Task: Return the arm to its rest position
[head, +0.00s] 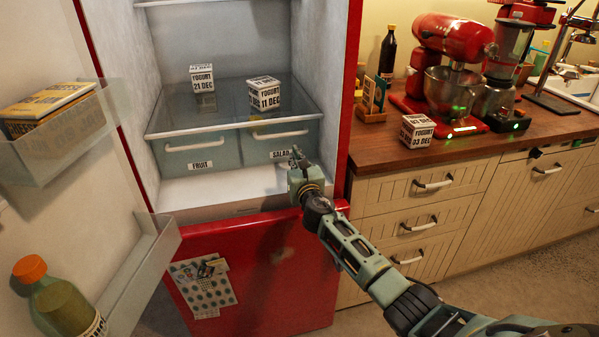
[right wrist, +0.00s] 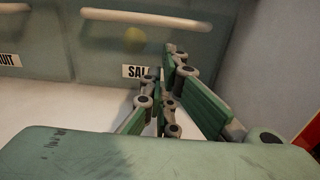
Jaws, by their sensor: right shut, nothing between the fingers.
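My right arm reaches in from the lower right of the head view. Its right gripper (head: 297,158) is inside the open fridge, in front of the drawer labelled SALAD (head: 284,141). In the right wrist view the gripper's fingers (right wrist: 166,88) are shut and hold nothing. They overlap part of the SALAD label in that view. Whether the fingertips touch the drawer I cannot tell. My left gripper is in neither view.
The fridge door stands open at left, with shelves holding an orange-capped bottle (head: 60,300) and boxes (head: 45,105). Two yogurt cubes (head: 202,78) (head: 264,93) sit on the glass shelf. The wooden counter (head: 385,150) at right carries a yogurt cube (head: 416,131) and a red mixer (head: 450,40).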

